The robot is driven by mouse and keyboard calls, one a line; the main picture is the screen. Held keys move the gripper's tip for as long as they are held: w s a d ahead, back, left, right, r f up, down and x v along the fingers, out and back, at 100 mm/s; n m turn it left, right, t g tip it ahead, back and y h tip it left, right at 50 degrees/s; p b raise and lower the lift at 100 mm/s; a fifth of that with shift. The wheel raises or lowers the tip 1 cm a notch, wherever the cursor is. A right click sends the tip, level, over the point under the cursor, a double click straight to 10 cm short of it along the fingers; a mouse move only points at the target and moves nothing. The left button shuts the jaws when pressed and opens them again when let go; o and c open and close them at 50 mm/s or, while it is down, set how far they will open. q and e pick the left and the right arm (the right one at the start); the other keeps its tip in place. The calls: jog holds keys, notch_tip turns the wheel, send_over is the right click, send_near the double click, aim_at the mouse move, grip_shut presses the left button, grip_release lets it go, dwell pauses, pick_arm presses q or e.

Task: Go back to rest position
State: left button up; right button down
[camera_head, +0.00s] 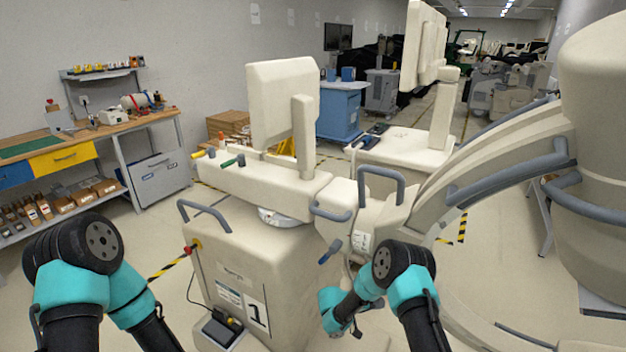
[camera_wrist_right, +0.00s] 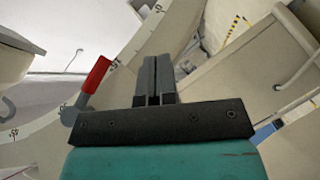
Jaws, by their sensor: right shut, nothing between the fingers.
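My right gripper (camera_wrist_right: 157,78) shows in the right wrist view with its two dark fingers together and nothing between them. In the head view my right arm bends in from the bottom centre-right, its teal wrist low in front of the large cream machine (camera_head: 270,270). The fingertips are hard to make out there. My left arm shows at the lower left of the head view; its gripper is out of frame. In the right wrist view a red-handled lever (camera_wrist_right: 94,82) on a cream surface lies left of the fingers, apart from them.
A workbench (camera_head: 118,130) with tools and boxes stands at the left. A curved cream arm with grey handles (camera_head: 510,175) fills the right. A blue cabinet (camera_head: 342,110) stands behind. Open floor with yellow-black tape lies between the bench and the machine.

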jog(key=s+a+f+n+g+y, duration=0.1)
jog(key=s+f+n+g+y, duration=0.2)
jog(key=s+y, duration=0.5)
jog(key=s+a+f+n+g+y, duration=0.1)
jog(key=s+a+f+g+y, duration=0.25)
jog(key=s, duration=0.85)
jog(key=s+a+r+t+y, duration=0.1)
jog(key=s+r+t+y, duration=0.1)
jog(key=s, duration=0.4)
jog(key=s+a+r+m+t+y, duration=0.1)
jog(key=s+r+t+y, duration=0.2)
jog(key=s+t+y, duration=0.1)
jog(key=shift+s+y, duration=0.55)
jog(key=shift+s, duration=0.45)
